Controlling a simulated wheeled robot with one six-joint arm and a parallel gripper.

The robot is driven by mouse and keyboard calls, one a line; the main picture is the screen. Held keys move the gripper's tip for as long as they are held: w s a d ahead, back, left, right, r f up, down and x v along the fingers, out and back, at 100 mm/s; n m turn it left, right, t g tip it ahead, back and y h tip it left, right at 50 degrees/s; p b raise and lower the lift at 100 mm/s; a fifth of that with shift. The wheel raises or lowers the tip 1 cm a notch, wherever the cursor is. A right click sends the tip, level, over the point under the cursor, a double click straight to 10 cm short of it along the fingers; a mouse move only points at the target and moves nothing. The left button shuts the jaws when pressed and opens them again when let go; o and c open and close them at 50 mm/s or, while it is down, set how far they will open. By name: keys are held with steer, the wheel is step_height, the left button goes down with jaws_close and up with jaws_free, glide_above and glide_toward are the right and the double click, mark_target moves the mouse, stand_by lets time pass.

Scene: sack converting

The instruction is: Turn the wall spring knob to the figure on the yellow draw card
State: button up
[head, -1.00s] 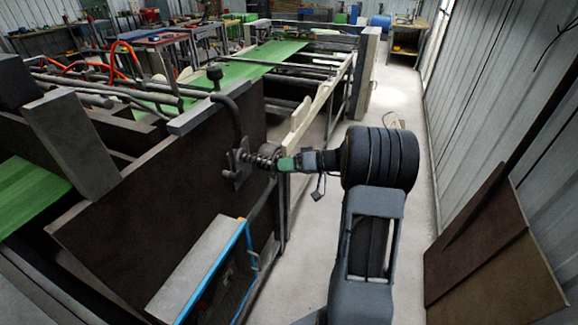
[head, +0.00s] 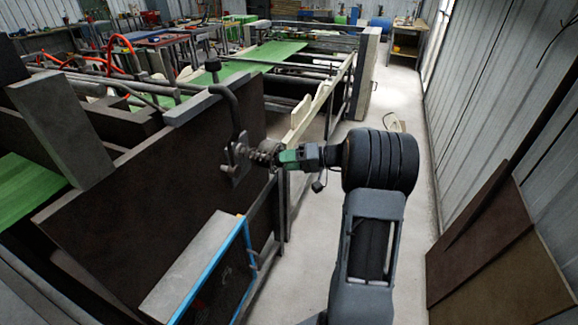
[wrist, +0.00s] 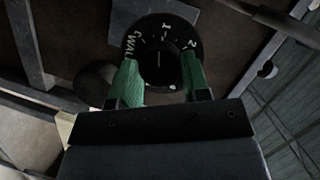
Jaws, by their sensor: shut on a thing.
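The wall spring knob (wrist: 160,38) is a dark round dial in the wrist view, with "WALL" at its upper left and pale figures, seemingly 1 and 2, at its upper right. A pale line on its hub points about straight up, between the word and the 1. In the head view the knob (head: 265,152) sits on a spring in front of a grey bracket plate. My gripper (head: 284,157) is shut on the knob, a green finger on either side of the hub in the wrist view (wrist: 161,72). I cannot make out the yellow draw card.
A large dark panel (head: 130,200) stands left of the knob. A blue-edged box (head: 215,262) stands below it. A bent grey lever (head: 236,108) rises just above the bracket.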

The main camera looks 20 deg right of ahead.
steer(key=m+y, duration=0.1)
steer(key=m, duration=0.2)
steer(key=m+t+y, duration=0.1)
steer(key=m, duration=0.2)
steer(key=m+y, duration=0.1)
steer(key=m, duration=0.3)
steer(key=shift+f+b, duration=0.3)
steer(key=shift+b, duration=0.05)
steer(key=shift+y, duration=0.3)
steer(key=o, duration=0.9)
steer(key=shift+w, duration=0.1)
steer(key=shift+d, duration=0.15)
steer(key=b+v, duration=0.3)
steer(key=v, duration=1)
steer(key=shift+s+d+f, duration=0.15)
steer(key=shift+s+d, duration=0.1)
steer(key=shift+s, duration=0.05)
